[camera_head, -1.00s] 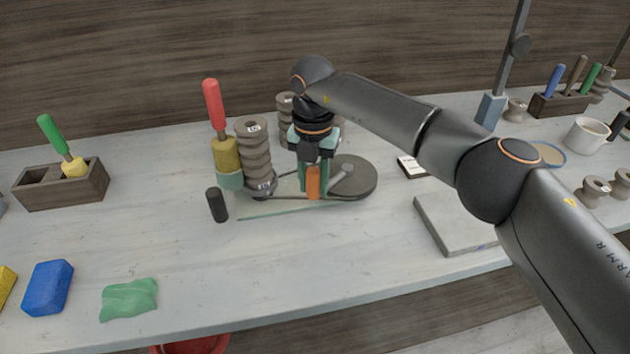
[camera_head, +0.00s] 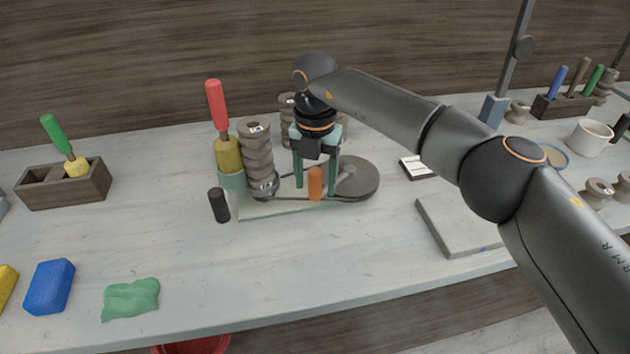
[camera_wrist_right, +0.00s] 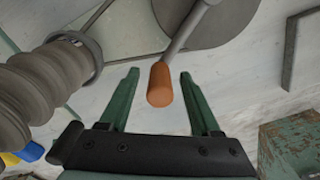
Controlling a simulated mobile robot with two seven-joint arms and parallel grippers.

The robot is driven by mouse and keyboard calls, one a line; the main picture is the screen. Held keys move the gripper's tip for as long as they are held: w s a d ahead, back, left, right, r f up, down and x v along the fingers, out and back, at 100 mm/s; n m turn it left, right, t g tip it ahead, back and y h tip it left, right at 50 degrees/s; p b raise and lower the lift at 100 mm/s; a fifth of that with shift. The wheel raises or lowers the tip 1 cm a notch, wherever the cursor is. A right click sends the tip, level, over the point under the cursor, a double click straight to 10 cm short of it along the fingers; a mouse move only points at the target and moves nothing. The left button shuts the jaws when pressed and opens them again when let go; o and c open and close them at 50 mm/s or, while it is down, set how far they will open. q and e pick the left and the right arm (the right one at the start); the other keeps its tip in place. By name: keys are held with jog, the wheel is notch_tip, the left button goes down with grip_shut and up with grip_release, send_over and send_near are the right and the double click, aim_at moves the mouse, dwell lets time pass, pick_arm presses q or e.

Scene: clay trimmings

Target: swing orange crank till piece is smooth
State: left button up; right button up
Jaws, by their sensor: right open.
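The orange crank handle (camera_head: 315,184) stands at the front of the grey wheel (camera_head: 363,186) on the bench, and in the right wrist view its orange grip (camera_wrist_right: 160,84) lies between my fingers with gaps on both sides. My right gripper (camera_head: 316,184) is open, pointing down, its green fingers on either side of the grip. The right gripper (camera_wrist_right: 160,80) is empty. A stacked grey-brown ribbed clay piece (camera_head: 255,155) stands left of the crank; it also shows at the left of the right wrist view (camera_wrist_right: 45,85). My left gripper is not in view.
A red-handled tool (camera_head: 216,105) and a black upright peg (camera_head: 219,205) stand left of the ribbed piece. A grey slab (camera_head: 455,225) lies to the right. A blue sponge (camera_head: 50,287) and green cloth (camera_head: 131,298) lie at the front left. The front middle bench is clear.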

notch_tip(320, 180, up, 10)
jog(key=shift+r, duration=0.9)
